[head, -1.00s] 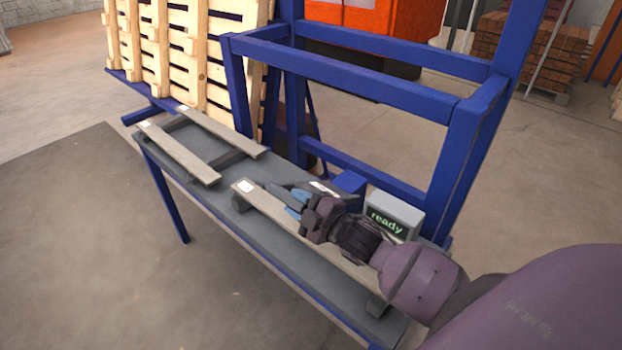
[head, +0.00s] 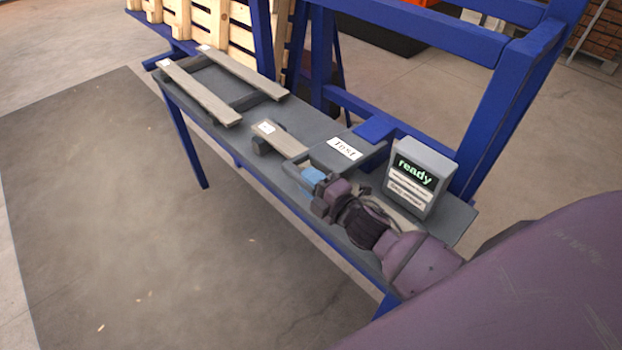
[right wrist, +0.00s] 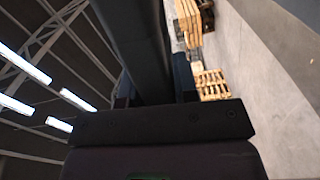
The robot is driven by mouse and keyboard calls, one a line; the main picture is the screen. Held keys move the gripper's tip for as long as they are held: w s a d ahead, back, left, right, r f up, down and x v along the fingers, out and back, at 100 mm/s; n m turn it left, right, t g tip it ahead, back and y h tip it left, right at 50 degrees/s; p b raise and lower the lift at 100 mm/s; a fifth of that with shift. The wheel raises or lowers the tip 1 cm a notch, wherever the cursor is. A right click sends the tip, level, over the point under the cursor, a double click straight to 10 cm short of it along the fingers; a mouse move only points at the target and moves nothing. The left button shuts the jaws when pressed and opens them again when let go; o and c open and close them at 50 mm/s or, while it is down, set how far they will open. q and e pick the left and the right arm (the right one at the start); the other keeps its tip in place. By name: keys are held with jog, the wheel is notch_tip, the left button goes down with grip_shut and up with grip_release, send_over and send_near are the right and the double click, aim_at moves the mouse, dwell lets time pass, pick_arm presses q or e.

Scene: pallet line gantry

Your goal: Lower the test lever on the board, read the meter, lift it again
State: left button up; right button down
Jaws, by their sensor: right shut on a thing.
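The board (head: 278,138) is a long pale plank lying along the grey bench, partly hidden by my right arm. A dark grey test lever (head: 366,157) with a white "Test" label crosses over it from a blue block at the back. My right gripper (head: 309,177), with blue finger pads, is shut on the lever's front end above the board. In the right wrist view a thick dark bar (right wrist: 135,50) runs out from between the fingers. The meter (head: 418,180) is a grey box right of the lever, its screen reading "ready" in green. My left gripper is not in view.
A wooden frame of planks and cross pieces (head: 200,92) lies at the bench's left end. Blue gantry posts and rails (head: 410,30) stand behind the bench. Slatted pallets (head: 235,35) lean at the back left. The floor in front is clear.

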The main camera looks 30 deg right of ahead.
jog(key=c, duration=0.9)
grip_release()
jog(key=v, duration=1.1)
jog(key=shift+w, duration=0.1)
